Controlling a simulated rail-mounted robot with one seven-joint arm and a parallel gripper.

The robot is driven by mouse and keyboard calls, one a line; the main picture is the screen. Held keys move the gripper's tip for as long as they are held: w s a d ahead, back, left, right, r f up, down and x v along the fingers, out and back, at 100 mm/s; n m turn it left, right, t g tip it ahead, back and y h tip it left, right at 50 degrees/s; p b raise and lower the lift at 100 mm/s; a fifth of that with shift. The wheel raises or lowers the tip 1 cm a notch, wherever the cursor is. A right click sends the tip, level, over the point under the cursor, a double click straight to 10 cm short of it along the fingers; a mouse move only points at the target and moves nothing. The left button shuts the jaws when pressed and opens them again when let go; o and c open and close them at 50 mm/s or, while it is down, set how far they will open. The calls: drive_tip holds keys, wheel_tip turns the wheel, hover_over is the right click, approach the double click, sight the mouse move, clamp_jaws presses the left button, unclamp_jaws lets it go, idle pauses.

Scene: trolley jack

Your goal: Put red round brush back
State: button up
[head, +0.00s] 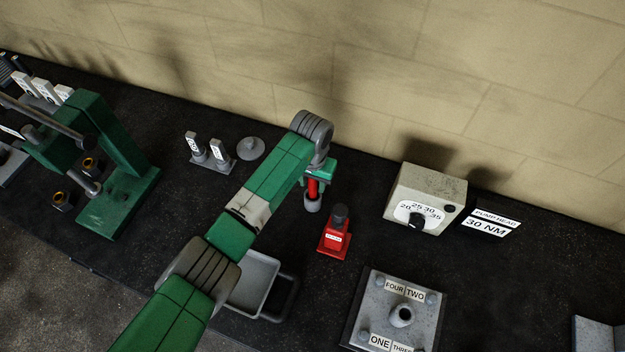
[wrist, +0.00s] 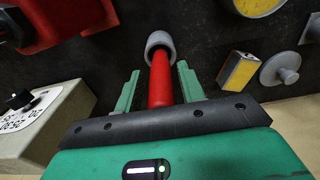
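The red round brush (wrist: 161,82) shows in the wrist view as a red rod between the two green fingers of my gripper (wrist: 158,70). Its far end sits in a grey round cup-like part (wrist: 152,40); I cannot tell how deep. The fingers stand apart, with a gap on each side of the rod, so my gripper looks open around it. In the head view my gripper (head: 318,178) is over the brush (head: 312,188), which stands about upright with the grey part (head: 312,204) at its lower end on the dark bench. The brush's top is hidden by my gripper.
A red bottle-shaped jack (head: 334,234) stands close in front. A beige dial box (head: 425,198) is to the right, a grey plate with labels (head: 399,312) in front. A grey tray (head: 257,280) lies under my arm. A green press (head: 115,180) stands left.

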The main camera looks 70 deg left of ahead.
wheel_tip(320, 180, up, 12)
drive_tip(key=shift+s+d+r, duration=0.1)
drive_tip(key=shift+r, duration=0.1)
idle(0.4)
